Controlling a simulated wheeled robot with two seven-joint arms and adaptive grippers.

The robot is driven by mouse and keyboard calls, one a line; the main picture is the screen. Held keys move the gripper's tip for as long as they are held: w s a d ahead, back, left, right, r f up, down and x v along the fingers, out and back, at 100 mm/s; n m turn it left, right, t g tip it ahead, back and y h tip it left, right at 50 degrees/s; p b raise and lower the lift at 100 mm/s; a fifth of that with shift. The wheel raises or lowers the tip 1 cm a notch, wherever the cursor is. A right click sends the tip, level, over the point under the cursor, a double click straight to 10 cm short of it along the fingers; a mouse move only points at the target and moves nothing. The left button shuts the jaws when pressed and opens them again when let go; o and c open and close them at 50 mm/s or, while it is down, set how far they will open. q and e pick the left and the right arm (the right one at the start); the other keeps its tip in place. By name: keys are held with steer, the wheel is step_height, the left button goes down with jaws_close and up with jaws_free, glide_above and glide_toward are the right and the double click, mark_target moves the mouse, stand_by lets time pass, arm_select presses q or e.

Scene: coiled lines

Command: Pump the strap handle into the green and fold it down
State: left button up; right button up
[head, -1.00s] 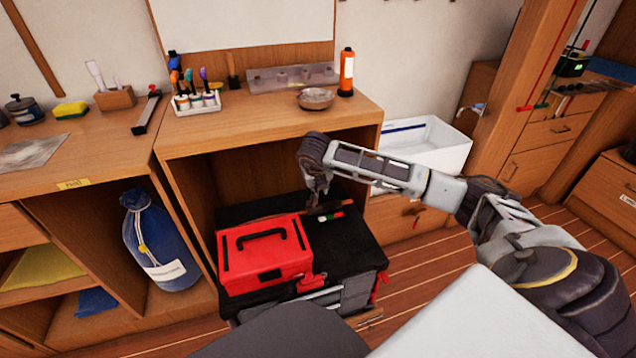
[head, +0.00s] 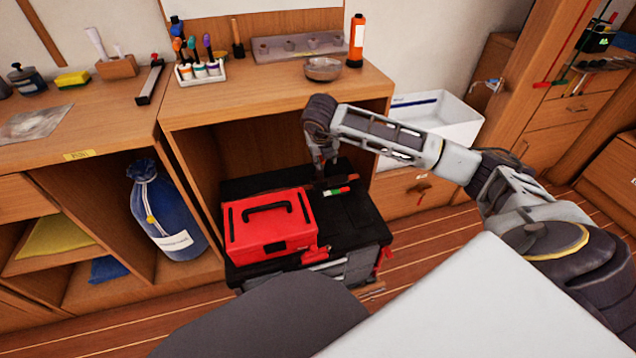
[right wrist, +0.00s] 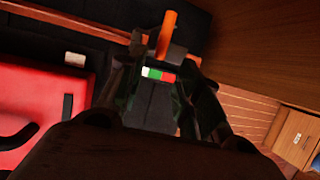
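The strap handle (right wrist: 167,33) shows in the right wrist view as an orange bar standing up from a dark grey block. Beside it is a small white, green and red gauge strip (right wrist: 158,74), which also shows in the head view (head: 337,190) on the black case (head: 352,215). My right gripper (head: 323,165) points down at the case, just behind the strip. In the right wrist view its fingers (right wrist: 160,55) are on either side of the handle's base. Whether they press on it I cannot tell. My left gripper is out of view.
A red toolbox (head: 270,228) sits on the case, left of my gripper. The wooden bench (head: 270,105) overhangs behind, with a bowl (head: 323,69) and an orange bottle (head: 357,40) on top. A white bin (head: 445,120) stands to the right.

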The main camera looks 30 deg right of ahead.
steer(key=s+a, duration=0.8)
steer(key=s, duration=0.1)
steer(key=shift+s+r, duration=0.15)
steer(key=shift+r, duration=0.05)
